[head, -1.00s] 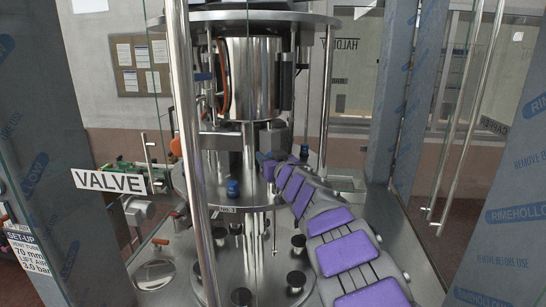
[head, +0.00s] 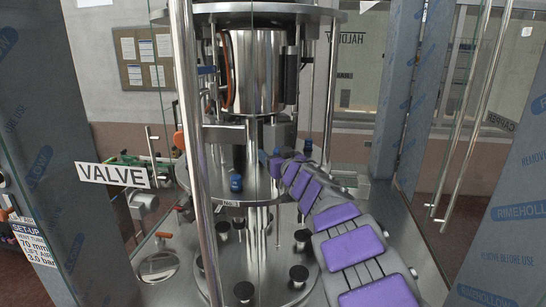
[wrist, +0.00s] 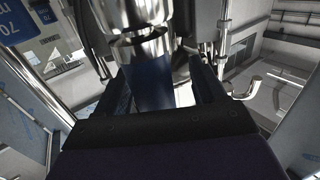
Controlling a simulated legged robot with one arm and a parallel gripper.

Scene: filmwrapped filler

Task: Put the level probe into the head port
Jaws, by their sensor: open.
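My purple-and-grey arm reaches into the machine, and my gripper (head: 264,161) is at the round steel plate, below the chrome vessel (head: 252,75). In the wrist view my gripper (wrist: 160,78) has its two dark fingers apart. A dark blue part (wrist: 150,85) shows between the fingers, below a chrome cylinder (wrist: 140,22). It may be the level probe, but I cannot tell whether the fingers touch it. A small blue-capped piece (head: 236,183) stands on the plate left of my gripper in the head view. I cannot make out the head port for certain.
A vertical steel rod (head: 197,150) and glass doors stand in front. A VALVE sign (head: 112,175) hangs at left. Several black-topped posts (head: 244,292) stand on the lower deck. Film-wrapped pillars (head: 385,110) flank the machine; a curved metal hook (wrist: 246,88) is right of the fingers.

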